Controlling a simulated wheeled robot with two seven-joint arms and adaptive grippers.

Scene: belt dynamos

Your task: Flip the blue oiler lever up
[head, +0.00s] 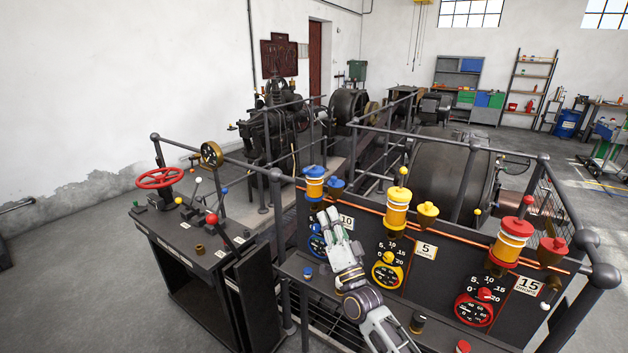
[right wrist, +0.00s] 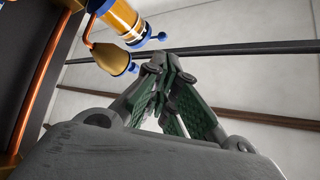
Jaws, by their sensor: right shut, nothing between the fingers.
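The blue oiler (head: 314,184) stands at the left end of the dark panel, with an amber glass body and blue cap. It also shows at the top of the right wrist view (right wrist: 122,20). There a small blue knob (right wrist: 163,37) sticks out past its cap; I cannot tell for sure how far the lever is tilted. My right gripper (head: 328,214) is shut and empty, just below and in front of the blue oiler in the head view. Its fingertips (right wrist: 172,66) meet near the knob, with no clear contact. My left gripper is out of view.
A blue-lidded cup (right wrist: 114,60) sits beside the oiler. A blue dial (head: 316,244) is partly hidden behind my gripper. Yellow (head: 397,212) and red (head: 512,242) oilers stand to the right. A railing (head: 458,143) runs behind. A lever console (head: 190,240) stands left.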

